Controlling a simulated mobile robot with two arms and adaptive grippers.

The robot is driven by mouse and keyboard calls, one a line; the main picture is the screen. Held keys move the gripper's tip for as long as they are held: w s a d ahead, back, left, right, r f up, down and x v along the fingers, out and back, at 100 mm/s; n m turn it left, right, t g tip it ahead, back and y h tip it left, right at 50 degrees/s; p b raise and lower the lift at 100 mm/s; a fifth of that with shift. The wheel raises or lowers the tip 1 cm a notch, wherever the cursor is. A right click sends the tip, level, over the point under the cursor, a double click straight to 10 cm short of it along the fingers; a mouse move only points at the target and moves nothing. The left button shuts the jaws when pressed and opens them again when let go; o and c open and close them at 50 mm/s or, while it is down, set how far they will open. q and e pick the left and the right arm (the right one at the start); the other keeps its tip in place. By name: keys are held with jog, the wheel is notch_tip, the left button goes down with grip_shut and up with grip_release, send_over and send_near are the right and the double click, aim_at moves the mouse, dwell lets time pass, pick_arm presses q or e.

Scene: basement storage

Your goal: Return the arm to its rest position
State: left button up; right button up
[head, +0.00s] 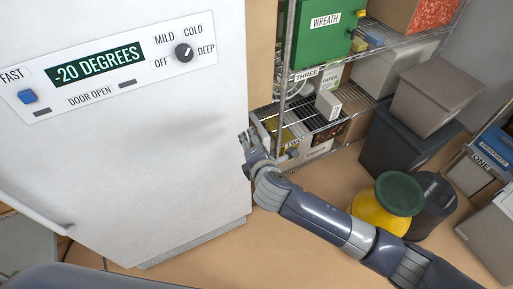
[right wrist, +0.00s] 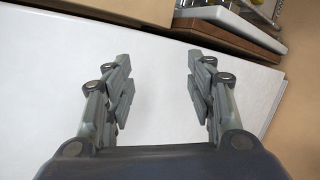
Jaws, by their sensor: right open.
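My right arm comes in from the lower right in the head view. Its gripper (head: 247,138) is raised near the right edge of a white freezer (head: 150,150), in front of a wire shelf. In the right wrist view the right gripper (right wrist: 160,80) is open, with nothing between its fingers. A white surface lies behind the fingers there. My left gripper is not in view.
The freezer panel has a display (head: 97,64), a blue button (head: 28,96) and a knob (head: 184,53). A wire shelf (head: 345,62) holds a green box (head: 322,32). Grey bins (head: 434,92) and a yellow container with a green lid (head: 400,194) stand right. Some floor (head: 215,262) is clear.

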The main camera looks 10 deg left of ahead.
jog(key=shift+w+d+f+m, duration=0.1)
jog(key=shift+d+f+m, duration=0.05)
jog(key=shift+f, duration=0.25)
jog(key=shift+w+d+f+m, duration=0.1)
jog(key=shift+f+m, duration=0.05)
jog(key=shift+f, duration=0.2)
